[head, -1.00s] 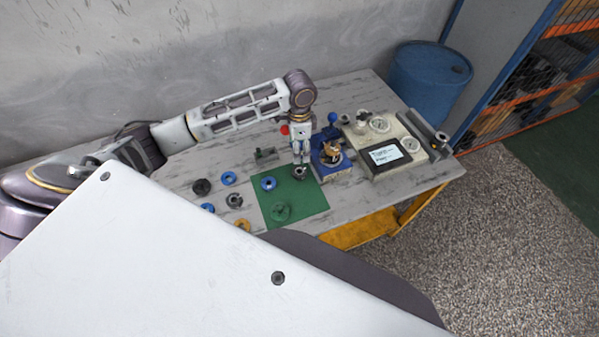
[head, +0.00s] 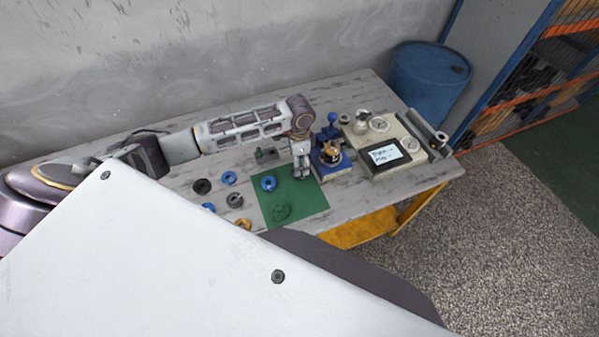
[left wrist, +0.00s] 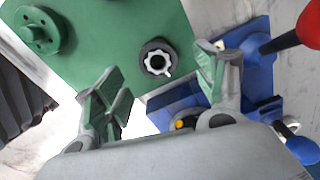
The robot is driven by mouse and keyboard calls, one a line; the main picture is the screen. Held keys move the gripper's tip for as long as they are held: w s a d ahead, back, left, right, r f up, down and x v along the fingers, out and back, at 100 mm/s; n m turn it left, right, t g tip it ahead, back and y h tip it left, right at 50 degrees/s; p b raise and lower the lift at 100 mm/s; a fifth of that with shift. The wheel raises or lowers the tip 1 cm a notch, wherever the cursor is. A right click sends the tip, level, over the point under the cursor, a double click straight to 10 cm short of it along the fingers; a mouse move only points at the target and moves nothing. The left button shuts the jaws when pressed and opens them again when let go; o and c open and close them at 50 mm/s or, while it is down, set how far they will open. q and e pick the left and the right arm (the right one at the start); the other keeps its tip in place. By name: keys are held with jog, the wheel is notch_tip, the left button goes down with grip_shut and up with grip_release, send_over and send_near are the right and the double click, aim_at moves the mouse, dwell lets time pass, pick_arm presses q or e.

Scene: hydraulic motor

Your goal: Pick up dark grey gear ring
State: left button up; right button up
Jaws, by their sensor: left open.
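A dark grey ring with a light toothed inner edge (left wrist: 146,47) lies flat on the green mat (head: 308,203), near the mat's corner in the left wrist view. My left gripper (left wrist: 162,78) is open and empty, with its two fingers apart and the ring showing in the gap beyond their tips. In the head view my left gripper (head: 301,176) points down over the mat's far right part and hides this ring. Another dark grey ring (head: 235,200) lies on the table left of the mat. My right gripper is out of view.
A blue fixture (head: 333,162) stands close to the right of my left gripper. A red knob (left wrist: 310,25) rises near it. A green flange (head: 281,211) and a blue ring (head: 268,183) lie on the mat. A gauge box (head: 385,155) stands further right.

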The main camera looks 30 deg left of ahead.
pick_arm(q)
jog(key=shift+f, duration=0.1)
jog(key=shift+s+f+p, duration=0.15)
jog(key=shift+f+p, duration=0.1)
jog(key=shift+f, duration=1)
jog(key=shift+s+f+p, duration=0.1)
jog(key=shift+f+p, duration=0.15)
jog(key=shift+f, duration=1)
jog(key=shift+c, duration=0.5)
jog(key=c, duration=1.3)
